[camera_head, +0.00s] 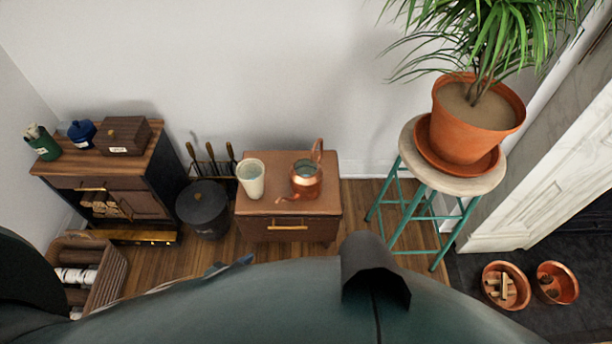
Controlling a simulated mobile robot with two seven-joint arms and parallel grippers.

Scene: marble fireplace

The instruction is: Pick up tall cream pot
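The tall cream pot (251,178) stands upright near the left end of the top of a small wooden cabinet (289,228). It looks like an open, tapered cup and nothing holds it. My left gripper (236,264) shows only as small blue-grey tips above the edge of my own body, below and in front of the cabinet. Most of it is hidden, so I cannot tell whether it is open. It is apart from the pot. My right gripper is not in view.
A copper kettle (304,180) stands just right of the pot. A black lidded bucket (203,208) and fire tools (211,160) are to the left. A potted plant (473,122) on a stool (440,182) stands right. A dark cabinet (150,172) is far left.

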